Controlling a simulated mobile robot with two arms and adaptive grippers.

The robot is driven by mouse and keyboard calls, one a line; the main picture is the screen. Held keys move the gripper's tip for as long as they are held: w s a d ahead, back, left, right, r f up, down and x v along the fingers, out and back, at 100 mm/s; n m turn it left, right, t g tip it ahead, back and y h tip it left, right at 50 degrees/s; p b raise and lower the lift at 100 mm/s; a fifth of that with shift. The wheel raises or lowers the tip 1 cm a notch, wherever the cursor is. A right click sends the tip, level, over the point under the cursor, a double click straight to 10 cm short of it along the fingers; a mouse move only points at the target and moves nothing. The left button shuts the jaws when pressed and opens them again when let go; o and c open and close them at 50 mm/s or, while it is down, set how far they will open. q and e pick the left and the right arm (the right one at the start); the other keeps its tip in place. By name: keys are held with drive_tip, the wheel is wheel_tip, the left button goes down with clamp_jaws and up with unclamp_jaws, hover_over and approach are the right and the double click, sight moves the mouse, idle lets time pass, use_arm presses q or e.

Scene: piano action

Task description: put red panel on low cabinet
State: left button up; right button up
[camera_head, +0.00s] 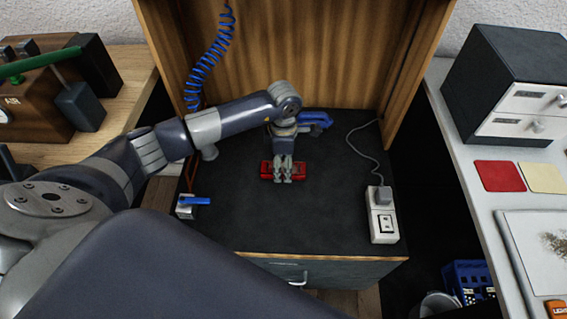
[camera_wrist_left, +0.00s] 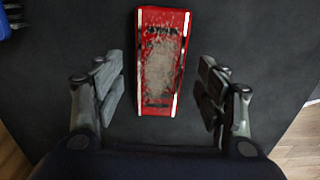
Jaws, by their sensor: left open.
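A red panel (camera_head: 266,171) with a worn grey middle lies on the dark top of the low cabinet (camera_head: 300,222). It also shows in the left wrist view (camera_wrist_left: 160,108), upper middle, long side running away from me. My left gripper (camera_head: 283,177) is directly over it and open. In the left wrist view its fingers (camera_wrist_left: 160,84) stand one on each side of the panel, with a gap on both sides. In the head view the gripper hides the panel's middle. My right gripper is not in view.
A blue tool (camera_head: 315,119) lies just behind the gripper. A blue-handled valve (camera_head: 194,202) is at the left edge, a power strip (camera_head: 382,222) with cable at the right. Wooden walls enclose the back and sides. A red square (camera_head: 499,176) lies on the right table.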

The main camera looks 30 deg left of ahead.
sight(283, 168)
use_arm(q)
wheel_tip(283, 168, up, 11)
drive_tip(key=p, duration=0.1)
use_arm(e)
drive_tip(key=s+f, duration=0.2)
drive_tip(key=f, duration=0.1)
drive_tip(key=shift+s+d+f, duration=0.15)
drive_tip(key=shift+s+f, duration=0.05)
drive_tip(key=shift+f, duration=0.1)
